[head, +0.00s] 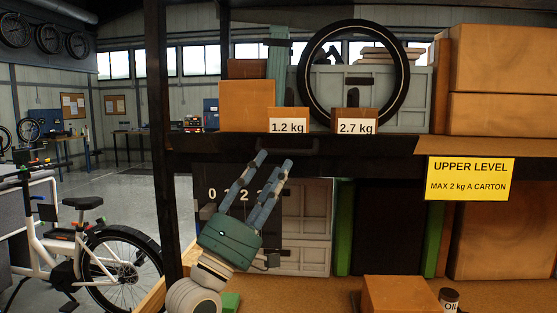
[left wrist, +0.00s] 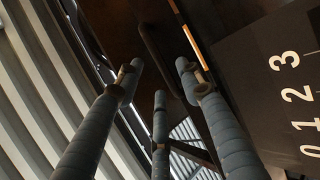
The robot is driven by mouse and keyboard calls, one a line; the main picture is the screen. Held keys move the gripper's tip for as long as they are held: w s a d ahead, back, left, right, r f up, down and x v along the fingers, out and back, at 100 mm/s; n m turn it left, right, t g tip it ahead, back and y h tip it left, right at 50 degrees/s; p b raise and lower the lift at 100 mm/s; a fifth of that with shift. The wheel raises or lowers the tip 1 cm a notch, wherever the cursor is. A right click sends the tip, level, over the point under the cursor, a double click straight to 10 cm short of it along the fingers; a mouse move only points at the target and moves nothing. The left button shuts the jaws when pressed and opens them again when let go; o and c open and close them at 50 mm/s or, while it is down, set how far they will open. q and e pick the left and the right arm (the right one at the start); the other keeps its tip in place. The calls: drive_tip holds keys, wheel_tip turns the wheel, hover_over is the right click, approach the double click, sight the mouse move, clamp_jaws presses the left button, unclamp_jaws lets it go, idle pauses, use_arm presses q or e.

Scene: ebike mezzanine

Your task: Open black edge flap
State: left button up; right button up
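The black edge flap (head: 345,148) appears as the dark strip along the front of the upper shelf, with a darker handle-like bar (head: 288,146) on it. It looks closed, though dark on dark makes this hard to tell. My left gripper (head: 272,164) is just below the strip, fingers pointing up and spread, with nothing between them. In the left wrist view my three fingers (left wrist: 158,80) are apart, with a dark surface beyond their tips. Whether a fingertip touches the flap cannot be told. My right gripper is not in view.
On the upper shelf are a 1.2 kg carton (head: 288,121), a 2.7 kg carton (head: 355,122) and a wheel (head: 401,75). A yellow sign (head: 471,185) hangs right. Below stand a numbered dark board (left wrist: 270,75) and a carton (head: 400,294). A dark post (head: 160,130) rises left of my gripper.

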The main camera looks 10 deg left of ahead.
use_arm(q)
drive_tip(key=v, duration=0.8)
